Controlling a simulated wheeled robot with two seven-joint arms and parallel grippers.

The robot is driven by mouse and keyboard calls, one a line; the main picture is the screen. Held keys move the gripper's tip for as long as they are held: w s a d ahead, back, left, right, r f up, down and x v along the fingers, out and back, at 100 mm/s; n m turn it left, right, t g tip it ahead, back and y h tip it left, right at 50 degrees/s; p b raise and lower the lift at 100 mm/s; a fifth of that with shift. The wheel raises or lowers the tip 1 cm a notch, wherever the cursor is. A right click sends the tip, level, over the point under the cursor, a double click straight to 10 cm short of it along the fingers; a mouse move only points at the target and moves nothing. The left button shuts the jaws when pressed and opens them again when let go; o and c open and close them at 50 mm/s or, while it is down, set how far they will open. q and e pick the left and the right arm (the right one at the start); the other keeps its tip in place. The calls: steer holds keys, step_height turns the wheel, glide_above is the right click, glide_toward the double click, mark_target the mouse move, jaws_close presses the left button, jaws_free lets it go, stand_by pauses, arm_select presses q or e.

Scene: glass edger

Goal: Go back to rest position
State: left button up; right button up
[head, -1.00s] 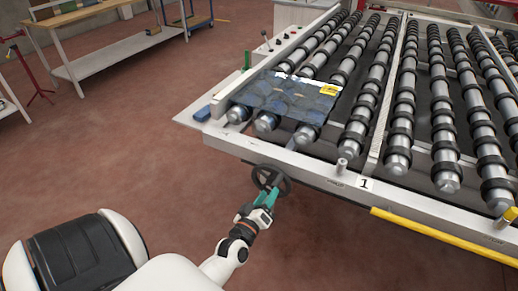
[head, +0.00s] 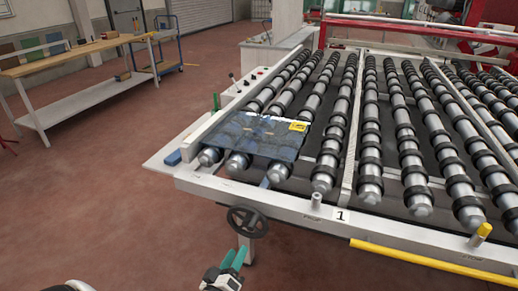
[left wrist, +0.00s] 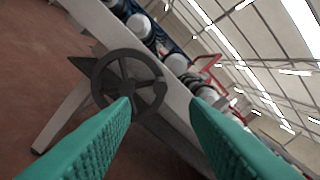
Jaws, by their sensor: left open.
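My left gripper (head: 233,259) shows at the bottom of the head view, with green fingers. It is open and empty, below and in front of the black handwheel (head: 247,221) on the front of the roller table (head: 300,203). In the left wrist view the two green fingers (left wrist: 160,118) stand wide apart. The handwheel (left wrist: 128,84) shows beyond them, close to the left fingertip in the picture and not gripped. My right gripper is in neither view.
A dark glass sheet (head: 250,135) with a yellow label lies on the rollers at the table's left corner. A yellow bar (head: 430,262) runs along the front right edge. A wooden workbench (head: 80,55) stands at the back left. The red floor (head: 90,190) at left is clear.

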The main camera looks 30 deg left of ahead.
arm_select(q)
steer(key=s+d+f+m+g+h, duration=0.2)
steer(key=s+d+f+g, duration=0.1)
steer(key=f, duration=0.7)
steer(key=s+d+f+m+g+h, duration=0.1)
steer(key=s+d+f+m+g, duration=0.15)
steer(key=f, duration=0.65)
steer(key=s+d+f+m+g+h, duration=0.2)
steer(key=s+d+f+m, duration=0.15)
steer(key=f, duration=0.65)
steer(key=s+f+m+g, duration=0.3)
steer(key=s+f, duration=0.4)
steer(key=s, duration=0.4)
steer(key=s+f+m+g, duration=0.3)
steer(key=s+f+g, duration=0.3)
steer(key=s, duration=0.6)
steer(key=shift+s+f+y, duration=0.3)
steer(key=shift+f, duration=0.35)
